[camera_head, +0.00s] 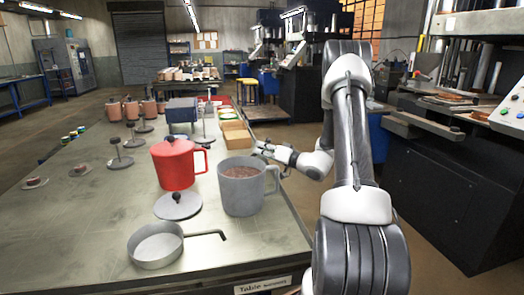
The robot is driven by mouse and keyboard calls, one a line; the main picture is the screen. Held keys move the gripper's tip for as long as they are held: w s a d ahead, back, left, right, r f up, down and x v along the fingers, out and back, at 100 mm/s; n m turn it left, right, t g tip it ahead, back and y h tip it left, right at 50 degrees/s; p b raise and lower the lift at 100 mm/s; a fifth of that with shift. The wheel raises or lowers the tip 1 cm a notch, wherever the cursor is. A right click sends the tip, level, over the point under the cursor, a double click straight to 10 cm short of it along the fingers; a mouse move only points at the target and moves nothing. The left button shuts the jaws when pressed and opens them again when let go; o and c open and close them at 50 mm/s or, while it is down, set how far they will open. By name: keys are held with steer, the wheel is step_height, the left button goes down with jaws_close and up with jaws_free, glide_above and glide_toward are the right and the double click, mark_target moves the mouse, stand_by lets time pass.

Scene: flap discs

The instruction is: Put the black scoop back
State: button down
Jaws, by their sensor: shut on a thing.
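My gripper (265,150) reaches in from the right at the table's right edge, just behind the large grey mug. It is shut on a small dark thing, probably the black scoop; its shape is too small and too covered by the fingers to make out. The grey mug (242,195) stands upright near the front right of the table, open, with brown granules (241,172) inside. No other black scoop shows clearly.
A red lidded pot (174,168) stands left of the mug. A loose grey lid (178,206) and a grey pan with a hooked handle (156,246) lie in front. Tan trays (236,135) lie behind my gripper. The table's left front (70,230) is clear.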

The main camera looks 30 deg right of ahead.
steer(key=c, duration=1.4)
jaws_free()
steer(key=shift+f, duration=0.1)
steer(key=shift+c, duration=0.2)
steer(key=v, duration=1.2)
